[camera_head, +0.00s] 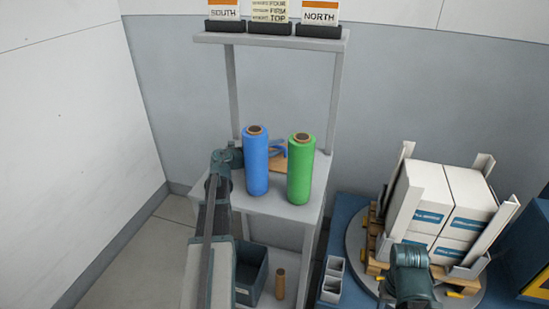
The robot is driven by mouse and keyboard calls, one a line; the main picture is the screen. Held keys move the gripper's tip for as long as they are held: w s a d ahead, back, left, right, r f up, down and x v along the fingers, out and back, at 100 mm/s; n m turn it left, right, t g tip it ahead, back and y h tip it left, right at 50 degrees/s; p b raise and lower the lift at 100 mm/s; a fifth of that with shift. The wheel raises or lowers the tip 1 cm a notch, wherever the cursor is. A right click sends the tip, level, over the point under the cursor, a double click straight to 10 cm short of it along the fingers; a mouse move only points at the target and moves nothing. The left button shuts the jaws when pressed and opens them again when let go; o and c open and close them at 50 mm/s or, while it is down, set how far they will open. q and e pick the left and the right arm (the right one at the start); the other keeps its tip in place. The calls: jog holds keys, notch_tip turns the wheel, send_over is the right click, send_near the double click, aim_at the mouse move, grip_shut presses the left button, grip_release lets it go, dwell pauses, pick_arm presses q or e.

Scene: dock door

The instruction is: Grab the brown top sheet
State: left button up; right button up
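A flat tan-brown sheet (278,164) lies on the upper shelf of the grey stand, mostly hidden behind a blue roll and a green roll. My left arm reaches in from the left, and its wrist is beside the blue roll. Blue finger-like prongs of my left gripper (278,149) show between the rolls, over the sheet. They look spread apart, with nothing visibly held; the rest of the gripper is behind the blue roll. My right arm (410,272) is at lower right, in front of the boxes; its fingers cannot be made out.
The blue roll (256,162) and green roll (301,170) stand upright close together on the shelf (272,207). Below are a dark bin (250,273) and a brown tube (280,284). White boxes (423,192) sit on a pallet at right. Signs line the top ledge (270,40).

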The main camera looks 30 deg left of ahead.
pick_arm(q)
jog(key=shift+w+d, duration=0.1)
jog(key=shift+w, duration=0.05)
grip_shut()
dwell(0.4)
notch_tip(320, 180, up, 10)
jog(key=p, duration=1)
jog(key=shift+r, duration=0.1)
